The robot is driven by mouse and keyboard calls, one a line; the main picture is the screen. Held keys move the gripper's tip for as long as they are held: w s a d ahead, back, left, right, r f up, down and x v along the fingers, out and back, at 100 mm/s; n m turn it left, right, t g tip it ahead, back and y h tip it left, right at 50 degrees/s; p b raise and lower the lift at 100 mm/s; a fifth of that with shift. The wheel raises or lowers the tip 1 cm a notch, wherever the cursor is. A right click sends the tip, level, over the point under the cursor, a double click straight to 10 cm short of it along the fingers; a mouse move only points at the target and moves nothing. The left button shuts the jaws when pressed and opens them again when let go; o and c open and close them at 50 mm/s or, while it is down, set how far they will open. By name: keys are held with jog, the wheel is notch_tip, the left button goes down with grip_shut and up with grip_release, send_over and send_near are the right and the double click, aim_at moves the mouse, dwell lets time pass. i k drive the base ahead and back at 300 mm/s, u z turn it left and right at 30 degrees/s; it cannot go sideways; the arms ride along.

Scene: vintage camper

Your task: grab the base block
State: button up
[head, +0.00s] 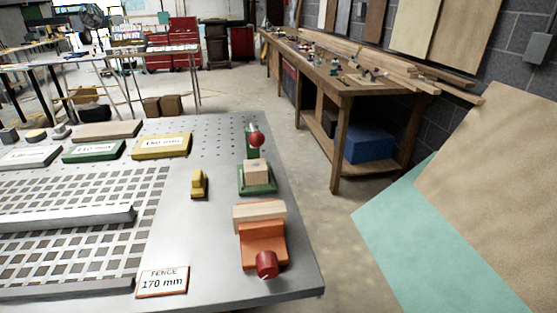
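No label in view names a base block, so I cannot tell which piece it is. Near the right edge of the grey table, a small light wooden block (256,172) sits on a green base piece (257,185). Nearer to me, a longer light wooden block (260,215) lies across the back of an orange block (264,243). A red cylinder (266,264) is at the orange block's front. A small yellow block (199,184) stands to the left. My gripper is not in view.
The grey perforated table (205,240) carries a slatted grid, metal bars, a "FENCE 170 mm" sign (162,282) and labelled plates. A red ball (257,140) is behind the green piece. A wooden workbench (345,92) and leaning boards (490,190) are right, with open floor between.

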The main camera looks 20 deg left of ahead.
aim_at(256, 172)
jog(key=u, duration=0.4)
jog(key=i, duration=0.9)
jog(key=u, duration=0.65)
